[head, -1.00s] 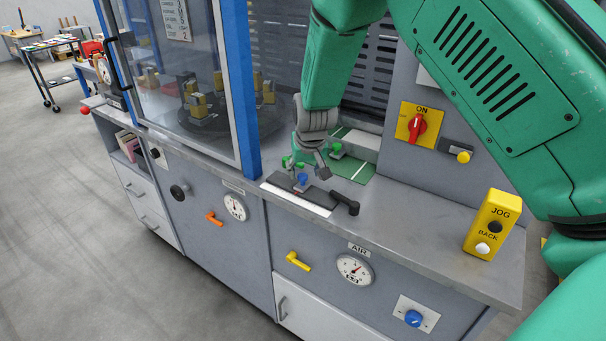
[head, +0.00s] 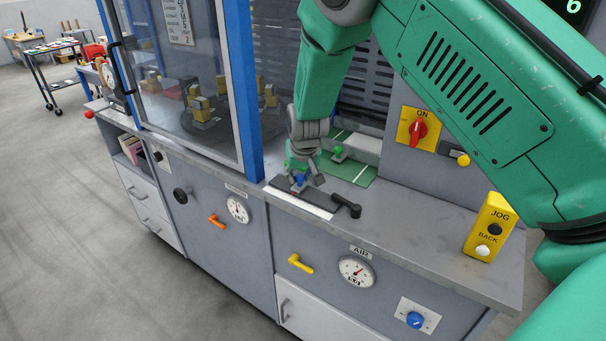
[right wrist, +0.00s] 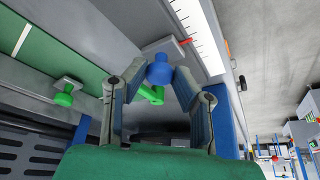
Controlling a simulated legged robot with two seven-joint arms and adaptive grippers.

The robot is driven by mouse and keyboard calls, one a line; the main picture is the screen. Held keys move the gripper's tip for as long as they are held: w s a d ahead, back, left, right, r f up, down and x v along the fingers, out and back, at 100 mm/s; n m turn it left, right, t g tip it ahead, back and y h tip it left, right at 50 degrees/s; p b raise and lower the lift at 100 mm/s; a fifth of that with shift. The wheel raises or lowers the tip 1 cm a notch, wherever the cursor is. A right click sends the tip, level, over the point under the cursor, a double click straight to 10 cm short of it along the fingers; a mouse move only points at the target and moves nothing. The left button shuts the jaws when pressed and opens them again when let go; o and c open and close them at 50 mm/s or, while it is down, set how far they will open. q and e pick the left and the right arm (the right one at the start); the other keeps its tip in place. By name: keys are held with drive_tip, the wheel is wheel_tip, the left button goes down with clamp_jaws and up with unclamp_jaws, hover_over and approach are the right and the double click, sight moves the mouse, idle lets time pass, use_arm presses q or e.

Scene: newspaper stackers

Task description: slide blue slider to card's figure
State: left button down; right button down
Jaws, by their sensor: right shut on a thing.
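The blue slider (head: 299,178) sits on a dark rail with a white scale strip (head: 302,202) on the bench. My right gripper (head: 302,180) reaches down over it. In the right wrist view my right gripper (right wrist: 159,72) is shut on the blue knob of the slider (right wrist: 160,70), with a fingertip on each side. A red pointer (right wrist: 185,41) shows beside the slider's grey block, next to the scale. The scale's figures are too small to read in the head view. My left gripper is not in view.
A black clamp lever (head: 346,206) stands at the rail's right end. Green knobs (head: 338,154) sit on a green plate behind the rail. A blue post (head: 243,90) rises to the left. A yellow jog box (head: 489,226) stands at the right.

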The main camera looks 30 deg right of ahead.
drive_tip(key=shift+w+a+f, duration=0.2)
drive_tip(key=shift+w, duration=0.25)
drive_tip(key=c, duration=1.3)
unclamp_jaws()
drive_tip(key=shift+s, duration=0.15)
drive_tip(key=shift+d, duration=0.6)
drive_tip(key=v, duration=1.1)
drive_tip(key=shift+d+r, duration=0.2)
drive_tip(key=shift+r, duration=0.1)
drive_tip(key=shift+s, duration=0.1)
